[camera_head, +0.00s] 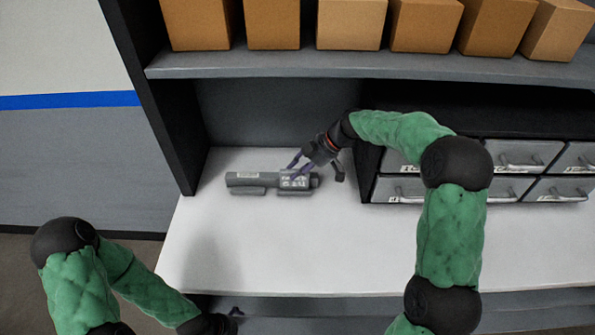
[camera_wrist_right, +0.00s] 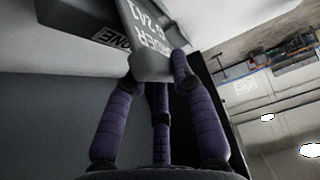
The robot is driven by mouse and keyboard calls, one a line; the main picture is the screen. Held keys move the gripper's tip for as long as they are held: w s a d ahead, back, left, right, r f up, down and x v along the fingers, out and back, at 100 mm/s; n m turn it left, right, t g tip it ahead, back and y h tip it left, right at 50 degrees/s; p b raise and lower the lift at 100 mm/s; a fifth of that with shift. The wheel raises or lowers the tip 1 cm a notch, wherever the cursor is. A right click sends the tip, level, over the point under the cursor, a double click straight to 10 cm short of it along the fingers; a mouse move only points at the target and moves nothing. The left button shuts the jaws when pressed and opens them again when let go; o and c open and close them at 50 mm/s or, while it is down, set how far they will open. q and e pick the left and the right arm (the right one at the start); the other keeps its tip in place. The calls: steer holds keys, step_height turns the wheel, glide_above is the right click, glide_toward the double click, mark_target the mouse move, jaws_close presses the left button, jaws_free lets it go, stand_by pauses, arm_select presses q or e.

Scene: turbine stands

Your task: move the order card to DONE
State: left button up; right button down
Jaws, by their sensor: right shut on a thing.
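The order card (camera_wrist_right: 155,40) is a grey plate with white lettering reading ORDER and a number, upside down in the right wrist view. It shows in the head view as a small grey plate (camera_head: 293,181) at the right end of a long grey piece. My right gripper (camera_wrist_right: 155,72) is shut on the card's edge; in the head view the gripper (camera_head: 298,164) comes in from behind right. A dark block with a DONE label (camera_wrist_right: 112,38) is close beside the card; I cannot tell whether they touch. My left gripper (camera_head: 235,313) is low, by the table's front edge, its fingers unclear.
The long grey piece (camera_head: 240,179) lies on the white table (camera_head: 350,240). Grey drawers (camera_head: 520,153) stand at the right, and a shelf (camera_head: 350,66) with several cardboard boxes (camera_head: 350,22) hangs above. A dark side panel (camera_head: 160,95) rises at the left. The front of the table is clear.

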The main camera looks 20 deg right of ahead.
steer(key=shift+s+f+b, duration=0.2)
steer(key=shift+f+b, duration=0.05)
steer(key=shift+f, duration=0.35)
steer(key=shift+s+f+b, duration=0.15)
steer(key=shift+f+b, duration=0.1)
steer(key=shift+f, duration=0.35)
stand_by(0.3)
steer(key=c, duration=1)
jaws_free()
steer(key=shift+w, duration=0.2)
steer(key=shift+w+r, duration=0.1)
steer(key=shift+r, duration=0.15)
steer(key=shift+w+r, duration=0.1)
steer(key=shift+r, duration=0.15)
steer(key=shift+r, duration=0.15)
steer(key=shift+r+p, duration=1.4)
steer(key=shift+r, duration=1.9)
